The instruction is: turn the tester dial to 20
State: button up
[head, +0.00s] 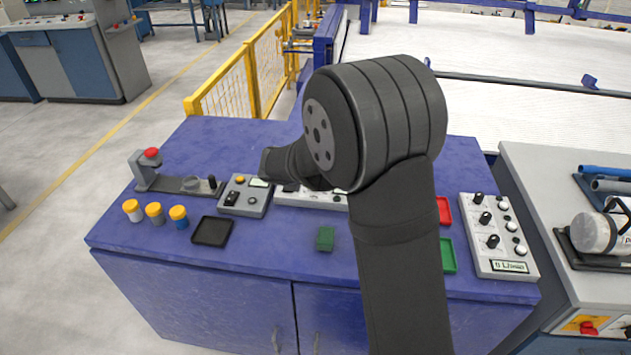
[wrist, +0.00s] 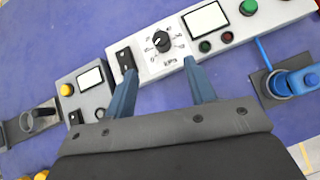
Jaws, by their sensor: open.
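Nothing is between the fingers. In the head view, my arm hides most of the tester (head: 305,200) and the gripper.
A smaller grey box (wrist: 88,92) with a yellow button stands left of the tester. A blue fixture (wrist: 288,82) stands to its right. Several orange-capped jars (head: 155,212), a black tray (head: 212,231) and a green block (head: 325,238) lie near the front of the blue bench (head: 270,262).

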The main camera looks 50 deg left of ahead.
jog(key=x, duration=1.3)
jog(key=shift+w, duration=0.1)
jog(key=c, duration=1)
